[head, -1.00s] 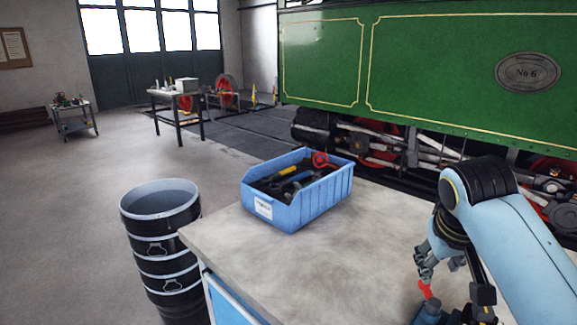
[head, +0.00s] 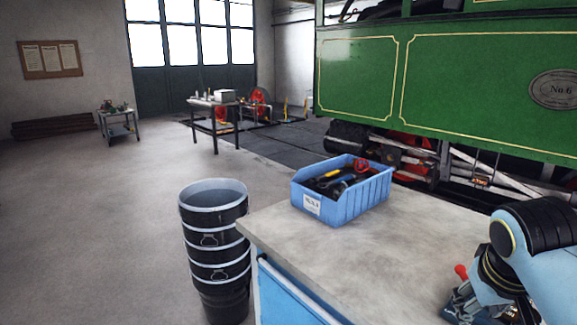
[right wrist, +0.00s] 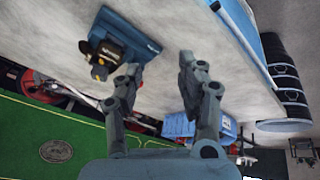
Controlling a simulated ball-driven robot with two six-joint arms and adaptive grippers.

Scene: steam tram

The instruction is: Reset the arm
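My right arm comes in at the lower right of the head view, bent over the bench. Its gripper (right wrist: 158,80) shows clearly in the right wrist view: the two grey fingers stand wide apart with nothing between them. In the head view the arm mostly hides this gripper. A blue-based fixture with a dark body (right wrist: 117,48) lies beyond the fingers in the right wrist view, apart from them. A small red knob or lever (head: 461,272) stands beside my right arm in the head view. My left gripper is in neither view.
The grey bench top (head: 400,245) holds a blue bin (head: 352,207) of tools. A stack of black buckets (head: 215,245) stands left of the bench. The green tram (head: 450,85) is behind. Open floor lies at the left.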

